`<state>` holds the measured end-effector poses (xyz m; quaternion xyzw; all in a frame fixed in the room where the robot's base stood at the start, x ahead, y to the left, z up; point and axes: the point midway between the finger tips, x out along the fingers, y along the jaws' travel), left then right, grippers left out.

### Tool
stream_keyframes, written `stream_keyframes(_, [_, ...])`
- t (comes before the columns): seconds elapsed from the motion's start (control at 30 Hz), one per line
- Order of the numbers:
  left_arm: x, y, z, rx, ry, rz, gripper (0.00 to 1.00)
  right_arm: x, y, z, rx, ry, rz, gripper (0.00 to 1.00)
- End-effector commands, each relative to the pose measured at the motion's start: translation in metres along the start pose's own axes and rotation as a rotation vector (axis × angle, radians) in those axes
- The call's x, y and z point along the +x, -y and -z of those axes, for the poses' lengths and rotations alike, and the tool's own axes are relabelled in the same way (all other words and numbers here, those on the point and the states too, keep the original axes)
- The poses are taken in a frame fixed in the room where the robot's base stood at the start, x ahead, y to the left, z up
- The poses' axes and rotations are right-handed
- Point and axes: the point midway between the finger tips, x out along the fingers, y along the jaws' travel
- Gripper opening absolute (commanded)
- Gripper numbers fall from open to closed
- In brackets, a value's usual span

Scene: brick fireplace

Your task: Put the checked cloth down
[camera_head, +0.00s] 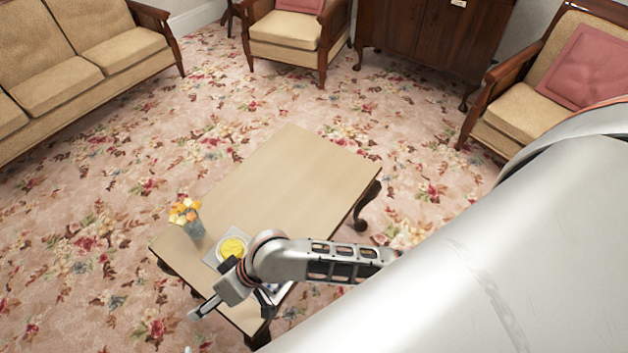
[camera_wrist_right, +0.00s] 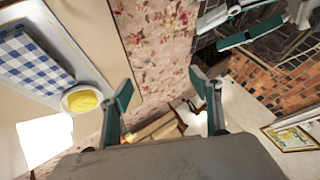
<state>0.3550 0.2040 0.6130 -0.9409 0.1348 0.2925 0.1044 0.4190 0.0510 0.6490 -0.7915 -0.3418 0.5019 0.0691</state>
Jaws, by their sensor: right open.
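The blue and white checked cloth (camera_wrist_right: 35,58) lies folded on a white tray (camera_wrist_right: 82,62) in the right wrist view, beside a bowl of yellow food (camera_wrist_right: 82,100). In the head view my right arm covers most of the cloth, and the bowl (camera_head: 232,246) shows behind it. My right gripper (camera_head: 213,290) is over the near end of the coffee table. Its fingers (camera_wrist_right: 163,105) are apart with nothing between them, clear of the cloth. My left gripper (camera_wrist_right: 236,24) shows at the top of the right wrist view, its fingers apart and empty.
The wooden coffee table (camera_head: 290,170) is bare over its far part. A vase of orange and yellow flowers (camera_head: 190,215) stands near its left edge. A sofa (camera_head: 75,55) and armchairs (camera_head: 295,32) stand around, with open flowered carpet (camera_head: 130,190) between.

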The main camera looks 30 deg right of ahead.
Motion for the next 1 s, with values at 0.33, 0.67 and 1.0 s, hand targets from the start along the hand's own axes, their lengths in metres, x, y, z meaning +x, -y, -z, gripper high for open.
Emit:
stream_keyframes(0.33, [0.0, 0.0, 0.0, 0.0, 0.0, 0.0, 0.63, -0.051, -0.084, -0.037, -0.026, -0.356, -0.211, 0.63])
stream_keyframes(0.67, [0.0, 0.0, 0.001, 0.0, -0.001, 0.0, 0.63, -0.134, -0.17, -0.12, -0.203, -0.408, -0.547, 0.63])
stream_keyframes(1.0, [0.0, 0.0, 0.001, 0.0, -0.001, 0.0, 0.63, -0.146, -0.179, -0.131, -0.238, -0.402, -0.591, 0.63])
